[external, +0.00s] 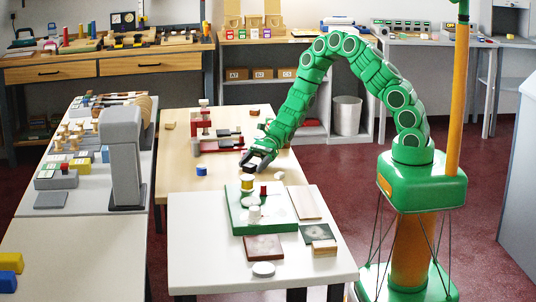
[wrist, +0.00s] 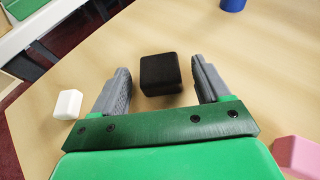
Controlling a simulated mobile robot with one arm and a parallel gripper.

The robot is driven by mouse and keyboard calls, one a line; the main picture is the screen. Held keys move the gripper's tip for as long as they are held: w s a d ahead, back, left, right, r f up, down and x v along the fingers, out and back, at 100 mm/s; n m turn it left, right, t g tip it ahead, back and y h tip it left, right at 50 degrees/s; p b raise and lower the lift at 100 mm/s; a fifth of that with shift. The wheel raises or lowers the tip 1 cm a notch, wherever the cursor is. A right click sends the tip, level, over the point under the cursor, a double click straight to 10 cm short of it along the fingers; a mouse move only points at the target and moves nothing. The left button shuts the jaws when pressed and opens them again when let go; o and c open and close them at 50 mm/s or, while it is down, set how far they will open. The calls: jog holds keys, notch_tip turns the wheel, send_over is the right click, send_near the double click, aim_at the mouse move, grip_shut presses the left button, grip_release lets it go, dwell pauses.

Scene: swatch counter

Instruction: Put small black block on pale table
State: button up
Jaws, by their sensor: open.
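The small black block (wrist: 160,73) lies on the light wooden table (wrist: 215,60) in the wrist view. My gripper (wrist: 160,64) is open, with one grey finger on each side of the block and a gap on both sides. In the external view my gripper (external: 258,160) is low over the front part of the wooden table (external: 180,140). The pale off-white table (external: 190,262) stands in front of the wooden one.
A white block (wrist: 67,104) lies left of my gripper, and a pink block (wrist: 298,155) lies to its right. A blue cylinder (external: 201,170) stands on the wooden table. The pale table holds a green tray (external: 240,222), flat swatches and a white disc (external: 263,269); its front left is clear.

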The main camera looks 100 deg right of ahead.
jog(key=shift+r, duration=0.1)
jog(key=shift+s+d+r, duration=0.15)
jog(key=shift+d, duration=0.05)
jog(key=v, duration=1.1)
jog(key=shift+s+d+r, duration=0.1)
jog(key=shift+r, duration=0.05)
jog(key=s+a+r+n+g, duration=0.5)
jog(key=a+r+n, duration=0.25)
jog(key=a, duration=0.45)
jog(key=s+a+r+n+g, duration=0.4)
jog(key=s+a+r+n, duration=0.3)
jog(key=a, duration=0.4)
jog(key=s+a+r+n+g+h, duration=0.35)
jog(key=s+n, duration=0.35)
jog(key=s, duration=0.3)
jog(key=s+d+r+n+h, duration=0.2)
jog(key=s+h, duration=0.1)
jog(key=s, duration=0.2)
jog(key=s+d+r+n+t+h, duration=0.1)
jog(key=s+d+r+n+h, duration=0.1)
jog(key=s, duration=0.4)
jog(key=shift+s+d+n+h, duration=0.25)
jog(key=shift+n+h, duration=0.3)
jog(key=shift+n, duration=0.2)
